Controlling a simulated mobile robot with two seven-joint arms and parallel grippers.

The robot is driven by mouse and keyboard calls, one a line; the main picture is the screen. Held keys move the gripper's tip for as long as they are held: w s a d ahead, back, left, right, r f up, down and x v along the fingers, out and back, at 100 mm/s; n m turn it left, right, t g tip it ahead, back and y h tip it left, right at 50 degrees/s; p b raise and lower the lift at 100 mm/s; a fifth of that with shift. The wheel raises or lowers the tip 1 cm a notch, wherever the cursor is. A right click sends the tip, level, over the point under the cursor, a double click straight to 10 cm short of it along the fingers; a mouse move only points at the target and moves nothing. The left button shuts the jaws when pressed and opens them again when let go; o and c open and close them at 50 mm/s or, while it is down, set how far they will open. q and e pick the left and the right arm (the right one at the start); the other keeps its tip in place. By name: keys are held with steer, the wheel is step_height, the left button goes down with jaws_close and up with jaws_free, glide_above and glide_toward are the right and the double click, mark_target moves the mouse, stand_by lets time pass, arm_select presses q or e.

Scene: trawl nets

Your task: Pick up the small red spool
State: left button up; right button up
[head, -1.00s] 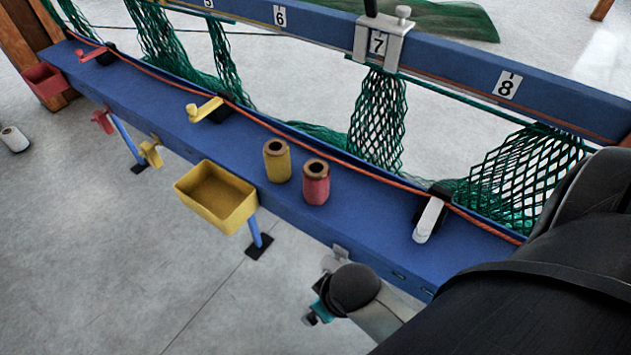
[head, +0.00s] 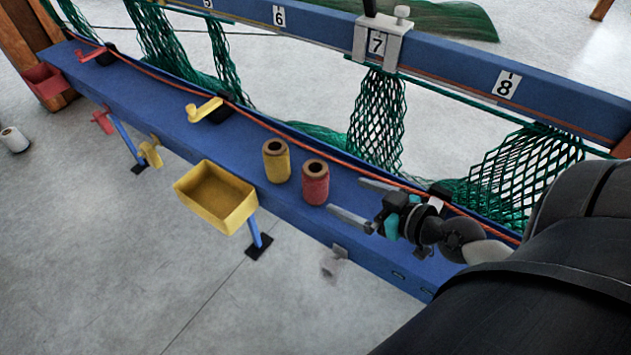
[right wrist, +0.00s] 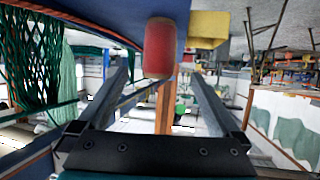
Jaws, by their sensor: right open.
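The small red spool (head: 315,182) stands upright on the blue bench (head: 375,248), close to the right of a yellow spool (head: 276,160). My right gripper (head: 345,200) is open and empty, just to the right of the red spool, with its two fingers pointing at it. In the right wrist view the red spool (right wrist: 159,48) shows ahead of the open fingers (right wrist: 160,75), roughly in line with the gap between them. It is apart from the palm. My left gripper is not in view.
A yellow bin (head: 217,197) hangs at the bench's front edge. A yellow crank (head: 205,109) and a red crank (head: 91,54) sit further left. An orange rope (head: 258,117) runs along the back edge, with green netting (head: 377,120) behind. A white spool (head: 14,139) is on the floor.

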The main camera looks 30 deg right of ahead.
mark_target(326, 185)
steer(key=x, duration=0.8)
steer(key=shift+w+f+p, duration=0.1)
steer(key=shift+w+p, duration=0.3)
steer(key=shift+w, duration=0.05)
steer(key=shift+f+x, duration=0.2)
steer(key=shift+x, duration=1.35)
steer(key=shift+f+x, duration=0.2)
steer(key=shift+x, duration=1.4)
steer(key=shift+s, duration=0.15)
steer(key=c, duration=1.4)
